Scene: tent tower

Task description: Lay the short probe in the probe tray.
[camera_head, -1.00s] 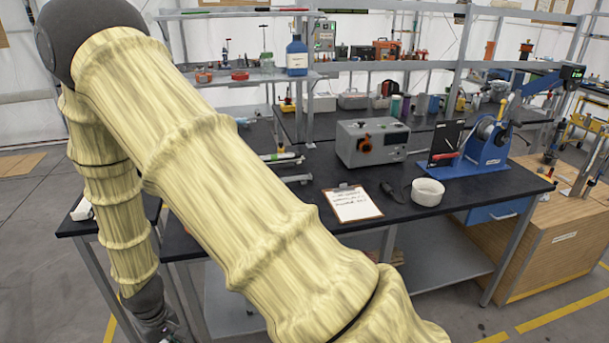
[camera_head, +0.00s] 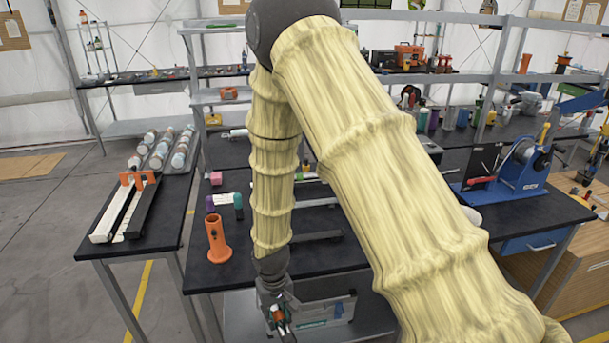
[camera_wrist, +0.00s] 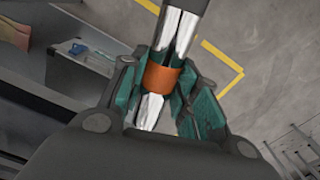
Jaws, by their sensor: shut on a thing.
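My gripper (camera_head: 280,318) hangs low in front of the dark bench, below its top. In the wrist view, the teal-padded fingers (camera_wrist: 167,80) are shut on a shiny metal rod with an orange band, which looks like the short probe (camera_wrist: 183,35). The fingers clasp it at the band, and its upper end runs out of the picture. Two long narrow troughs, one white (camera_head: 108,216) and one black (camera_head: 142,208), with orange pieces at their far ends, lie on the left bench. I cannot tell which is the probe tray.
An orange cup-like holder (camera_head: 217,242) stands at the bench's front left corner, near purple and green capped items. A grey case (camera_head: 328,308) sits on the lower shelf beside my gripper. Floor at left is clear.

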